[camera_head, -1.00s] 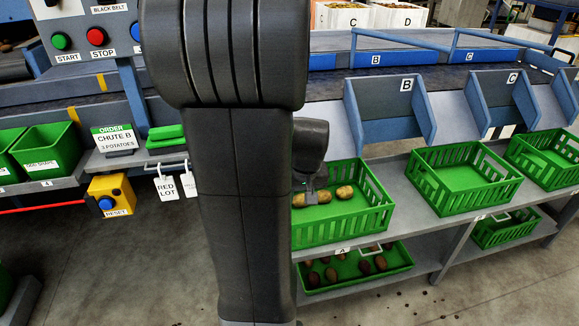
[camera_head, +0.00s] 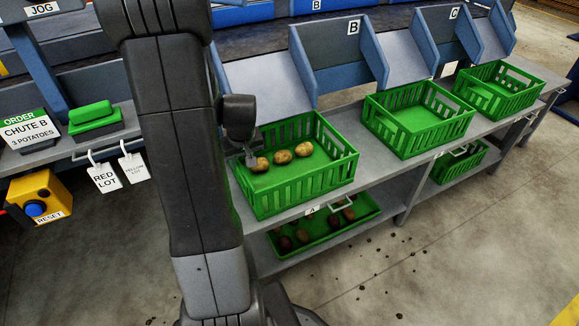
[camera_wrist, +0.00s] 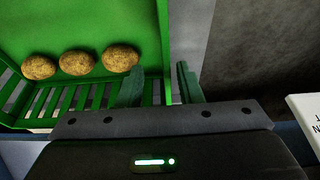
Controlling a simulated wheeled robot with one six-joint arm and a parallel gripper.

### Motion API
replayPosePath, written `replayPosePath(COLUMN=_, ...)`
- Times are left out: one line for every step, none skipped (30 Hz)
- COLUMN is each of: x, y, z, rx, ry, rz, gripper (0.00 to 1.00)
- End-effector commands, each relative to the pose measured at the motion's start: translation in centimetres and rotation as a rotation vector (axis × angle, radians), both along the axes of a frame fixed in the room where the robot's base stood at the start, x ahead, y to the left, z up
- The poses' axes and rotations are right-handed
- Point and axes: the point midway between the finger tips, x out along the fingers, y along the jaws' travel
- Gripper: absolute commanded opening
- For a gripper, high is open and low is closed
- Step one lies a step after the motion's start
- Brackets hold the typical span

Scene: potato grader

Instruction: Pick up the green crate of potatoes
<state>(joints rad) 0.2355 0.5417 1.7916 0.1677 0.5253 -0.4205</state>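In the head view my gripper (camera_head: 250,157) is at the crate's left end, partly hidden; my arm covers some of that side.
Two empty-looking green crates (camera_head: 400,130) (camera_head: 485,95) stand to the right. A lower green tray (camera_head: 325,235) holds dark potatoes. The floor at right has scattered bits.

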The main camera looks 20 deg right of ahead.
Motion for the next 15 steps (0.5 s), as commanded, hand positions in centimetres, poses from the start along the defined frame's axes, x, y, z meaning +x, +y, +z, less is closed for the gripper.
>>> replayPosePath(x=0.0, y=0.1, z=-0.4, rx=0.001, ry=0.001, rz=0.0, gripper=0.33)
replayPosePath(x=0.1, y=0.2, z=-0.6, rx=0.001, ry=0.002, rz=0.0, gripper=0.33)
replayPosePath(x=0.1, y=0.3, z=-1.1, rx=0.001, ry=0.002, rz=0.0, gripper=0.33)
replayPosePath(x=0.2, y=0.4, z=-1.5, rx=0.001, ry=0.003, rz=0.0, gripper=0.33)
replayPosePath(x=0.3, y=0.5, z=-2.0, rx=0.001, ry=0.003, rz=0.0, gripper=0.33)
replayPosePath(x=0.4, y=0.6, z=-2.6, rx=0.001, ry=0.004, rz=0.0, gripper=0.33)
replayPosePath(x=0.5, y=0.8, z=-3.1, rx=0.002, ry=0.004, rz=0.001, gripper=0.33)
replayPosePath(x=0.6, y=0.9, z=-3.5, rx=0.001, ry=0.004, rz=0.0, gripper=0.33)
replayPosePath(x=0.8, y=0.8, z=-4.1, rx=0.001, ry=0.003, rz=-0.001, gripper=0.33)
replayPosePath(x=0.9, y=0.8, z=-4.4, rx=0.001, ry=0.003, rz=0.0, gripper=0.33)
replayPosePath(x=1.0, y=0.8, z=-4.7, rx=0.001, ry=0.003, rz=0.0, gripper=0.33)
replayPosePath(x=1.1, y=0.8, z=-5.0, rx=0.001, ry=0.003, rz=0.0, gripper=0.33)
replayPosePath(x=1.1, y=0.8, z=-5.0, rx=0.001, ry=0.002, rz=0.0, gripper=0.33)
replayPosePath(x=1.2, y=0.8, z=-5.0, rx=0.0, ry=0.001, rz=0.0, gripper=0.33)
replayPosePath(x=1.2, y=0.8, z=-5.0, rx=0.0, ry=0.001, rz=0.0, gripper=0.33)
